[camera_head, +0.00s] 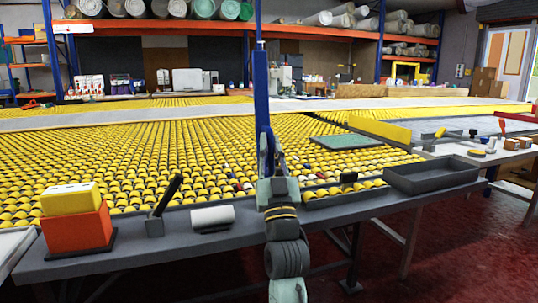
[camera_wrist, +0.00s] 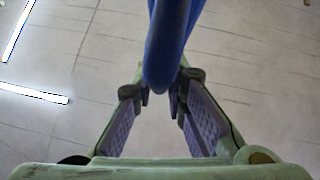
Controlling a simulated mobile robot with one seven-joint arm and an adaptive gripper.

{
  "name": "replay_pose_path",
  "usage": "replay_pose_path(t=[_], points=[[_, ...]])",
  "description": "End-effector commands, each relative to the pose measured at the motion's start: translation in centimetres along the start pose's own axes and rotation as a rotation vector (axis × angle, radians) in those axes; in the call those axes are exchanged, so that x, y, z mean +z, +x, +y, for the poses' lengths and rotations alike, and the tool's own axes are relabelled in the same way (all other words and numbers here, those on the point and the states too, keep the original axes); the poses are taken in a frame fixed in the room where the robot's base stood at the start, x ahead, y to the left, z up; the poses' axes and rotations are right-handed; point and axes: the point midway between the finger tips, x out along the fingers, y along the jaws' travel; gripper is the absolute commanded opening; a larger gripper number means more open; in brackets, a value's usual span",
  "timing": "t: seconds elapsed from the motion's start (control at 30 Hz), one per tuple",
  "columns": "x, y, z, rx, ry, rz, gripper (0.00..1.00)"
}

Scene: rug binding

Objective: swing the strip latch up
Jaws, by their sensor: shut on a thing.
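A long blue bar (camera_head: 261,90), which looks like the strip latch, stands upright in the middle of the head view. In the wrist view its rounded blue end (camera_wrist: 164,68) sits between my fingertips. My gripper (camera_head: 268,148) points upward and is shut on the lower part of the bar. In the wrist view my gripper (camera_wrist: 162,97) has its two fingers close on either side of the blue end. Where the bar is hinged or fixed cannot be made out.
The yellow roller bed (camera_head: 120,150) fills the area behind. The grey front ledge (camera_head: 140,257) carries an orange box (camera_head: 77,230), a white roll (camera_head: 212,217) and a dark stand (camera_head: 155,226). A dark open tray (camera_head: 432,178) is on the right. The ceiling fills the wrist view's background.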

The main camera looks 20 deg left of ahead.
Motion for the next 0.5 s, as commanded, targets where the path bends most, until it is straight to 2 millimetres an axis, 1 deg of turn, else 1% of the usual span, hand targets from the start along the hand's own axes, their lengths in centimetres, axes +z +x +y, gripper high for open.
replay_pose_path(t=[0.33, 0.37, 0.5], points=[[-0.24, -0.23, 0.13, 0.003, 0.001, 0.01, 0.0], [-0.24, -0.24, 0.13, 0.003, 0.001, 0.01, 0.13], [-0.19, -0.2, 0.12, 0.003, 0.001, 0.008, 0.23]])
